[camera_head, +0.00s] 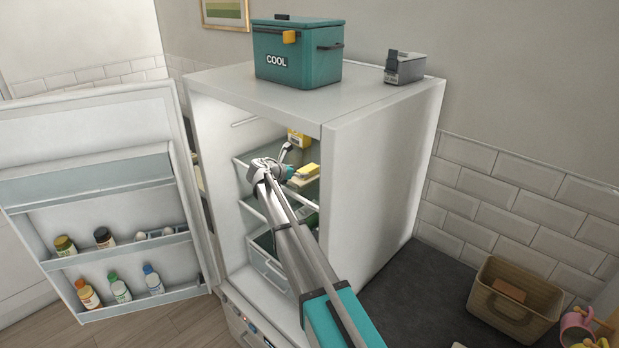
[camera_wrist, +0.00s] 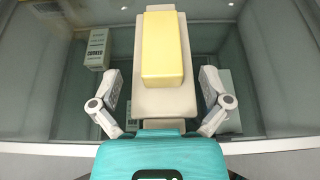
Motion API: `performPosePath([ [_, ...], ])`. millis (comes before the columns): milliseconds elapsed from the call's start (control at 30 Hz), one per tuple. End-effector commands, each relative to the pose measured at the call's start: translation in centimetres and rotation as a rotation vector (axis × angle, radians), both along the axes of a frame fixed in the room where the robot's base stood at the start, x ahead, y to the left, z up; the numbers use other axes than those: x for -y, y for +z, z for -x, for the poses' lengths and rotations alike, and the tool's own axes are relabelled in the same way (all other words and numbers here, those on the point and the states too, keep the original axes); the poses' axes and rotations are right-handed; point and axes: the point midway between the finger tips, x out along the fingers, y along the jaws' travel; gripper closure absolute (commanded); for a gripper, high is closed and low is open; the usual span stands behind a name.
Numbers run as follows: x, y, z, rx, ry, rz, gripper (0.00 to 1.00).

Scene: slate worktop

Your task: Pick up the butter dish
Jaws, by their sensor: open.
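The butter dish is a cream tray (camera_wrist: 166,103) with a yellow block of butter (camera_wrist: 162,50) on it. In the wrist view it lies straight ahead, its near end between the two fingers of my gripper (camera_wrist: 164,88). The fingers are open, one on each side, with gaps between them and the dish. In the head view the yellow butter (camera_head: 307,171) shows on a shelf inside the open fridge, just beyond my gripper (camera_head: 287,165). My arm hides part of the shelf and the dish's near end there.
The fridge (camera_head: 385,170) has its door (camera_head: 90,180) swung open at left, with several bottles on it. A pale carton (camera_wrist: 97,48) stands left of the dish, deeper in. A yellow package (camera_head: 298,138) is behind. The fridge's side wall is close to my arm's right.

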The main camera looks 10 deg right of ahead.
Motion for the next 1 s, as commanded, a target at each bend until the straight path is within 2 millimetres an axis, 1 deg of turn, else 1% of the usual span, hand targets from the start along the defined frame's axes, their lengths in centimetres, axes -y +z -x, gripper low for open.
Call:
performPosePath([
  [33, 0.6, -0.5, -0.4, 0.000, -0.002, 0.000, 0.03],
  [100, 1.1, -0.8, -0.8, 0.000, -0.002, 0.000, 0.03],
  [233, 1.7, -0.9, -1.2, 0.001, 0.000, -0.001, 0.03],
  [800, 1.9, -0.9, -1.2, 0.000, -0.001, 0.000, 0.03],
  [867, 1.9, -0.9, -1.2, 0.000, -0.001, 0.000, 0.12],
  [1000, 1.9, -0.9, -1.2, 0.000, -0.002, 0.000, 0.38],
])
